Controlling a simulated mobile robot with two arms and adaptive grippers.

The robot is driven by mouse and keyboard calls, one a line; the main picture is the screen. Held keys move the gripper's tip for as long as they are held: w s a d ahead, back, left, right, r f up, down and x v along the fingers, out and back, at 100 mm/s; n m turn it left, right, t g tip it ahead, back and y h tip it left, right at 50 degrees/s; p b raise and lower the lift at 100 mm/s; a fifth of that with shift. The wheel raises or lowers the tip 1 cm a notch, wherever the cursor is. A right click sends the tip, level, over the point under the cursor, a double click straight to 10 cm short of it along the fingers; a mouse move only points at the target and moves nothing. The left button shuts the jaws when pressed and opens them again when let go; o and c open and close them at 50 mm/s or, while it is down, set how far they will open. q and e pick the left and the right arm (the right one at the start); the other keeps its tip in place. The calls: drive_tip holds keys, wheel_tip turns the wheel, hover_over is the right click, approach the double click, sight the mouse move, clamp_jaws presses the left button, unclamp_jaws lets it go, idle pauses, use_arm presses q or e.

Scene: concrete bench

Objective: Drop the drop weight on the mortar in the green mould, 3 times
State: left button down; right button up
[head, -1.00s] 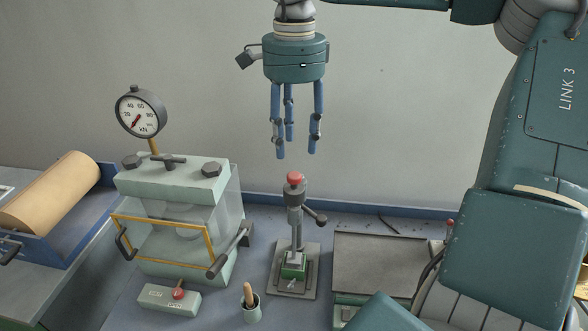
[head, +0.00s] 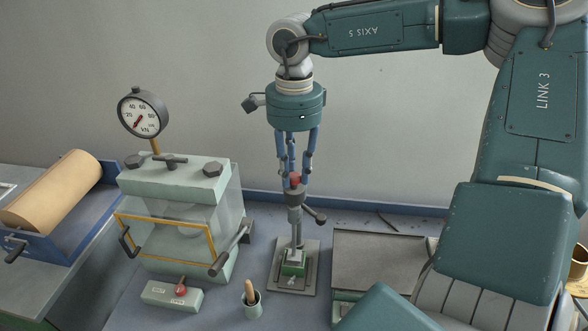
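The drop weight device stands upright on a flat base plate (head: 309,283) on the bench, with a red knob (head: 295,180) on top of its dark weight (head: 294,199) and a side handle (head: 316,215). The green mould (head: 293,269) sits at the foot of its rod; the mortar inside is not visible. My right gripper (head: 296,178) points down, its blue fingers spread around the level of the red knob. A gap shows between the fingers, and no firm grip is visible. My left gripper is not in view.
A press with a dial gauge (head: 143,112) and yellow-framed guard stands left. A flat grey plate (head: 378,262) lies right. A blue tray with a tan roll (head: 52,190) is far left.

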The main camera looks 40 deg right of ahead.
clamp_jaws()
wheel_tip(320, 180, up, 8)
drive_tip(key=p, duration=0.2)
drive_tip(key=shift+w+f+p, duration=0.1)
drive_tip(key=shift+p, duration=0.25)
drive_tip(key=shift+w, duration=0.15)
drive_tip(key=o, duration=0.6)
unclamp_jaws()
drive_tip(key=o, duration=0.4)
drive_tip(key=shift+s, duration=0.25)
drive_tip(key=shift+w, duration=0.1)
